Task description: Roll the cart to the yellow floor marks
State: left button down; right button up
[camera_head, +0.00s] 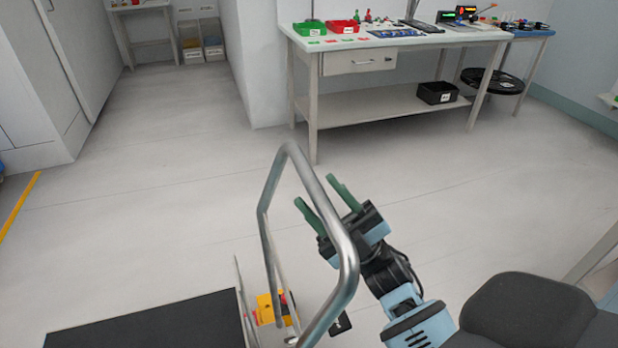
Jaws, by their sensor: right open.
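The cart shows at the bottom, with a dark flat deck (150,325) and a bent metal push handle (330,185) standing up at its right end. My right gripper (322,190) is open, its two green fingers pointing up and left. It is close to the right side of the handle; I cannot tell whether it touches the bar. A yellow floor mark (18,207) runs along the floor at the left edge. My left gripper is not in view.
A workbench (400,42) with red and green bins stands at the back right, with a black box on its lower shelf. A blue-edged table (530,34) stands beyond it. Tall cabinets (60,60) line the left. The floor between is clear.

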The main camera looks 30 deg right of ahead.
aim_at(311, 186)
jog(key=shift+p+x, duration=0.4)
jog(key=shift+x, duration=1.55)
jog(key=shift+c, duration=0.2)
grip_shut()
